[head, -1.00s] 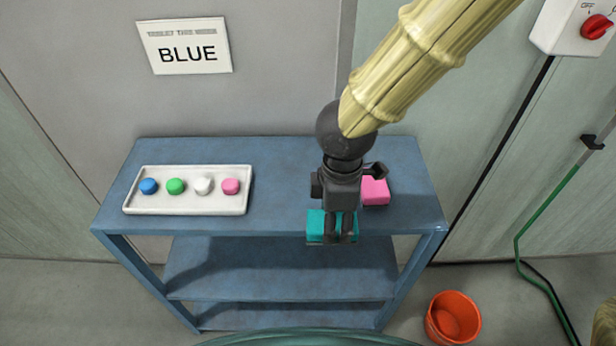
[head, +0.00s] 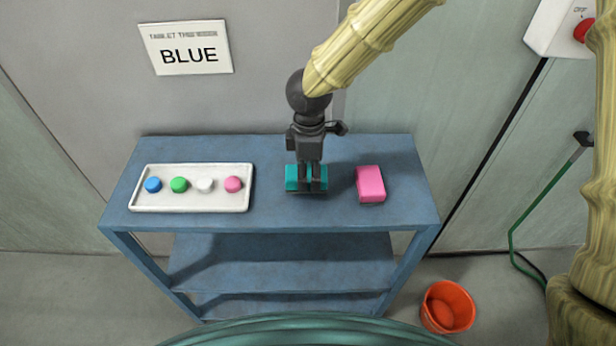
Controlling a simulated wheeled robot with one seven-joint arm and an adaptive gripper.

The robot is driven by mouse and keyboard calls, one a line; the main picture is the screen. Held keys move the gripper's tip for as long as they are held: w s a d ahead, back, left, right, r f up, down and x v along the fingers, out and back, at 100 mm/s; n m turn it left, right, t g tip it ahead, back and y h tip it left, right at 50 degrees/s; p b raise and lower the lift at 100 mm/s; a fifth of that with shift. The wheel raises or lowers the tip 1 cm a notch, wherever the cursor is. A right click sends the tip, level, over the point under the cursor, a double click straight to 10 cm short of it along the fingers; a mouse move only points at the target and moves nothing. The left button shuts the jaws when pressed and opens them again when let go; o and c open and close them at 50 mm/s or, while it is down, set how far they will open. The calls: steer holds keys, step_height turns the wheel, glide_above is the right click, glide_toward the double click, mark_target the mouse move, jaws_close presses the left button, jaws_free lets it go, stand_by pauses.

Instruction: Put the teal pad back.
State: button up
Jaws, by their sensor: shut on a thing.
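The teal pad (head: 292,178) is a flat block at the middle of the blue shelf unit's top, between the white tray and the pink pad. My gripper (head: 312,188) points down and is shut on the teal pad, its dark fingers covering part of it. I cannot tell whether the pad touches the shelf top or hangs just above it. The pink pad (head: 370,182) lies on the shelf top to the right, apart from the gripper.
A white tray (head: 190,208) with blue, green, white and pink tablets stands at the left of the blue shelf top (head: 270,218). A sign reading BLUE (head: 187,48) is on the wall behind. An orange bucket (head: 447,308) stands on the floor at right.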

mark_target(308, 180)
steer(key=shift+w+a, duration=0.1)
steer(key=shift+w, duration=0.2)
step_height(308, 180, down, 4)
steer(key=shift+r+p, duration=0.25)
steer(key=shift+p, duration=0.4)
steer(key=shift+c, duration=0.4)
steer(key=o, duration=1)
steer(key=shift+f, duration=0.1)
step_height(308, 180, up, 12)
steer(key=shift+r+b, duration=0.1)
steer(key=shift+b, duration=0.8)
